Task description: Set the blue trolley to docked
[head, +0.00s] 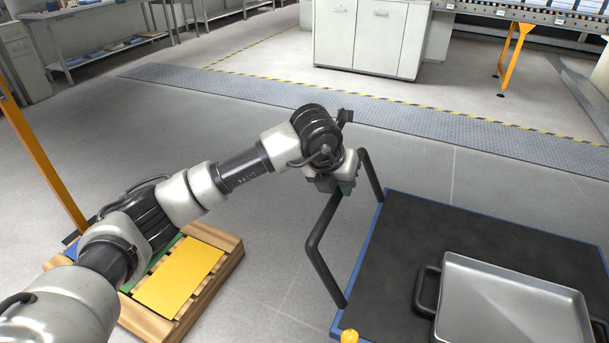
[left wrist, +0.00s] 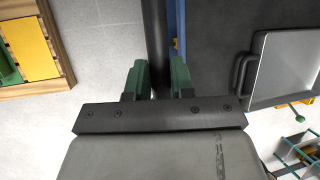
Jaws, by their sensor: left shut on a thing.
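The blue trolley (head: 358,270) stands at the right in the head view, with a blue edge and a dark top. Its dark handle (head: 323,228) rises along its left side. In the left wrist view the handle (left wrist: 155,35) runs as a dark bar between the green fingers. My left gripper (head: 345,186) is shut on the handle near its upper bar; the fingers show in the left wrist view (left wrist: 159,78). The gripper hides part of the handle. My right gripper is in neither view.
A metal tray (head: 510,300) with dark handles lies on the trolley. A wooden pallet (head: 225,265) with a yellow sheet (head: 180,276) stands at the left. White cabinets (head: 365,38) and a conveyor (head: 530,14) stand at the back. The floor between pallet and trolley is clear.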

